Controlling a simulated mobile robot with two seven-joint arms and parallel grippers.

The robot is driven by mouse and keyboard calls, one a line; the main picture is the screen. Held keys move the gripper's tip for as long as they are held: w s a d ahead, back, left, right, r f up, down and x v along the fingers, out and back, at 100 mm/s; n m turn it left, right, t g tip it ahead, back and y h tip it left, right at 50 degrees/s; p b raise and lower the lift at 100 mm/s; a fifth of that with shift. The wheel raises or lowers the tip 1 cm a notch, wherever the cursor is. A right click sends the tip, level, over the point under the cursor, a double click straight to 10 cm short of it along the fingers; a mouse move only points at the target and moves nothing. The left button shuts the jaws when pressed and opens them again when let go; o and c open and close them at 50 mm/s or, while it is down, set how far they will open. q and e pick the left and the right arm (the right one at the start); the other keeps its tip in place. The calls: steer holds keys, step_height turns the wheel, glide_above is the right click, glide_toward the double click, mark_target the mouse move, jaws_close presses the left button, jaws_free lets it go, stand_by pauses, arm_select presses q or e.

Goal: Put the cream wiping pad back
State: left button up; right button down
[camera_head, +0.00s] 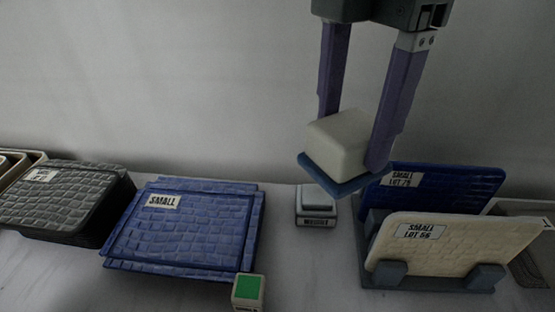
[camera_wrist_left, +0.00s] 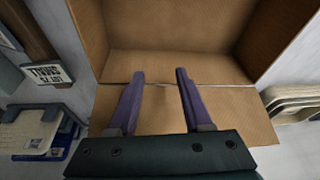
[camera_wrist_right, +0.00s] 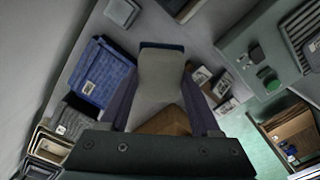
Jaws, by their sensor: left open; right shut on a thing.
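The cream wiping pad (camera_head: 337,142) is a cream block with a blue layer along its underside. My right gripper (camera_head: 348,135) is shut on it, with one purple finger on each side, and holds it tilted in the air. It also shows between the fingers in the right wrist view (camera_wrist_right: 160,72). A small grey block or holder with a label (camera_head: 316,220) stands on the table below and slightly left of the pad. My left gripper (camera_wrist_left: 160,76) is open and empty in front of a cardboard box; it is not in the head view.
A rack (camera_head: 378,279) at right holds a cream panel (camera_head: 465,245) and a blue panel (camera_head: 460,183). Blue panels (camera_head: 185,230) and dark grey panels (camera_head: 65,200) lie at left. A green-topped block (camera_head: 248,289) is at the front. The open cardboard box (camera_wrist_left: 180,35) fills the left wrist view.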

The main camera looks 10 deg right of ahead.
steer(key=shift+a+f+n, duration=0.3)
steer(key=shift+f+n, duration=0.3)
steer(key=shift+f, duration=0.15)
arm_select(q)
step_height(320, 180, down, 4)
steer(key=b, duration=0.3)
steer(key=shift+s+f, duration=0.1)
steer(key=shift+f, duration=0.1)
arm_select(e)
steer(key=shift+n, duration=0.3)
step_height(320, 180, down, 16)
steer(key=shift+a+r, duration=0.1)
steer(key=shift+r, duration=0.05)
arm_select(q)
steer(key=shift+f+b, duration=0.6)
steer(key=shift+b, duration=0.25)
arm_select(e)
steer(key=shift+f, duration=2.2)
arm_select(q)
steer(key=shift+f, duration=0.1)
arm_select(e)
steer(key=shift+f, duration=0.2)
arm_select(q)
steer(key=shift+a, duration=0.1)
arm_select(e)
steer(key=shift+c, duration=0.5)
jaws_free()
steer(key=shift+r, duration=0.1)
